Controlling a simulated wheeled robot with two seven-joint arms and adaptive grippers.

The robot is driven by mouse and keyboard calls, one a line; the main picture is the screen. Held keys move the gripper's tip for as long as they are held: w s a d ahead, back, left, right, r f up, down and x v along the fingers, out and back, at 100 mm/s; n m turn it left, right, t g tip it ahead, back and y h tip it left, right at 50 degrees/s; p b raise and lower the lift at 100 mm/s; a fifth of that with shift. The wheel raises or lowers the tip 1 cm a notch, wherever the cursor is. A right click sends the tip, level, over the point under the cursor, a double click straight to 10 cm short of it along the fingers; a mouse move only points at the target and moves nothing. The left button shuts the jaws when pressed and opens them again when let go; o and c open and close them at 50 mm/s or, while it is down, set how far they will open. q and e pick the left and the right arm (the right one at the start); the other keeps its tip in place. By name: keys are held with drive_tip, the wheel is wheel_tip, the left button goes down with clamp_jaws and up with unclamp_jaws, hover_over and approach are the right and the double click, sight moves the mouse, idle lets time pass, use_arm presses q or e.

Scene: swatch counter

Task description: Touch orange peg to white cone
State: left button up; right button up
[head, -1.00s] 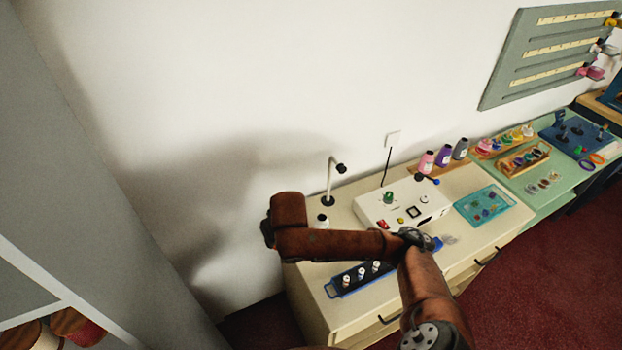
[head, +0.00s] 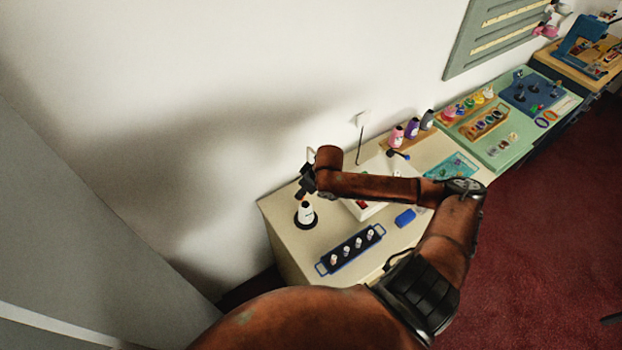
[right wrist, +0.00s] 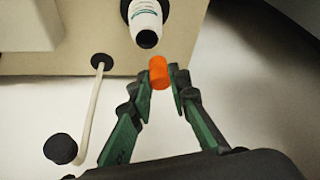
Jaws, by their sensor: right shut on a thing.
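My right gripper (right wrist: 168,85) is shut on an orange peg (right wrist: 158,73), which sticks out past the fingertips in the right wrist view. The white cone (right wrist: 146,17), with a dark tip, is just beyond the peg; a small gap shows between them. In the head view the white cone (head: 306,212) stands upright on a dark base at the counter's far left corner. My right gripper (head: 304,188) is just above it there, with the peg small and hard to make out. My left gripper is not in view.
A thin stalk with a black knob (right wrist: 61,149) stands close to my gripper. A blue rack (head: 352,250) with several small spools lies in front of the cone. A white box (head: 366,207) is partly behind my arm. Thread cones (head: 397,136) stand farther right.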

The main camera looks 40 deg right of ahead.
drive_tip(key=d, duration=0.2)
drive_tip(key=p, duration=0.1)
drive_tip(key=shift+s+d+r, duration=0.4)
drive_tip(key=shift+d+f, duration=0.1)
drive_tip(key=shift+d, duration=0.05)
drive_tip(key=shift+f+n+b, duration=0.3)
drive_tip(key=shift+f+b, duration=0.5)
drive_tip(key=shift+b, duration=0.2)
wheel_tip(320, 180, down, 3)
drive_tip(key=b, duration=0.3)
drive_tip(key=shift+r+b, duration=0.2)
drive_tip(key=shift+b, duration=0.1)
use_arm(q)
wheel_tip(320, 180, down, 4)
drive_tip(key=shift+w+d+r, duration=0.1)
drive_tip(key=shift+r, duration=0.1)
use_arm(e)
drive_tip(key=shift+f, duration=0.35)
use_arm(q)
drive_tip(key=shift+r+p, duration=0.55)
drive_tip(key=shift+p, duration=0.05)
use_arm(e)
drive_tip(key=shift+s+f, duration=0.15)
drive_tip(key=shift+f, duration=0.05)
idle(0.8)
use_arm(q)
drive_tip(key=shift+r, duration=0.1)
